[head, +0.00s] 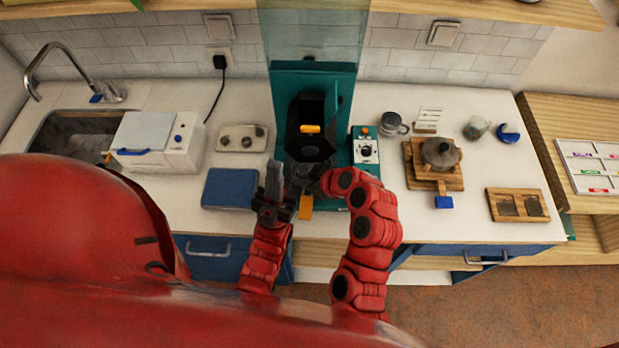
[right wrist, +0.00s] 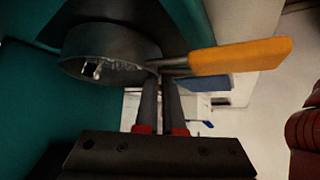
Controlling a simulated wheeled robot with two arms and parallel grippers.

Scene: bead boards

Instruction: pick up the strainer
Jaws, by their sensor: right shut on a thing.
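A dark round holder with an orange handle (right wrist: 240,56), which looks like the strainer, is at the top of the right wrist view. Its round part (right wrist: 105,55) is beside the teal machine. In the head view its orange handle (head: 306,207) sticks out toward me below the machine. My right gripper (right wrist: 161,82) is shut on the strainer where the handle meets the round part; in the head view its tips are partly hidden by the arm. My left gripper (head: 274,180) points up in front of the machine, just left of the strainer; its finger gap is unclear.
The tall teal machine (head: 350,90) stands behind the grippers. A blue pad (head: 230,188) lies to the left and a small teal box with a dial (head: 365,150) to the right. A pot (head: 441,152) sits on a wooden board further right. The counter's front edge is close.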

